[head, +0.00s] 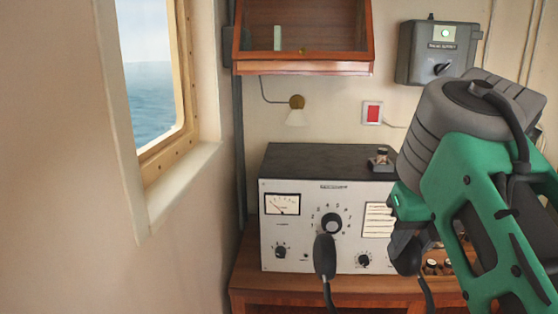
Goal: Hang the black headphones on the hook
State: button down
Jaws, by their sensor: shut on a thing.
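The black headphones show in the head view as one dark oblong cup (325,257) in front of the radio's face, with a cord running down from it. A second dark rounded part (406,252), apparently the other cup, is just below my gripper (399,222). I cannot make out the headband. My gripper is mostly hidden by my green and grey arm, at the right of the radio, and is shut on the headphones. I cannot pick out a hook; my arm covers part of the wall at the right.
A grey radio (300,240) with dials stands on a wooden desk (250,275). A small dark device (381,160) sits on it. Above are a wooden cabinet (303,68), a wall lamp (297,115), a red switch (372,112) and a grey power box (420,55). A window ledge (183,180) juts out at left.

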jog(key=shift+w+d+f, duration=0.1)
jog(key=shift+w+f, duration=0.1)
jog(key=shift+w, duration=0.3)
jog(key=shift+s+f+n, duration=0.15)
jog(key=shift+s+n, duration=0.1)
jog(key=shift+n, duration=0.25)
jog(key=shift+w+a+f+n+y, duration=0.2)
jog(key=shift+w+f+n+y, duration=0.1)
jog(key=shift+f+n+y, duration=0.4)
jog(key=w+a+f+n+g, duration=0.1)
jog(key=w+f+n+g, duration=0.1)
jog(key=f+n, duration=0.7)
jog(key=w+a+f+n+g+h, duration=0.1)
jog(key=f+n+g, duration=0.3)
jog(key=f+n, duration=0.5)
jog(key=w+a+f+n+g, duration=0.2)
jog(key=f+n, duration=0.7)
jog(key=n, duration=0.6)
jog(key=shift+w+a+f+g, duration=0.15)
jog(key=shift+w+a+g, duration=0.15)
jog(key=shift+w+g, duration=0.25)
jog(key=shift+s, duration=0.15)
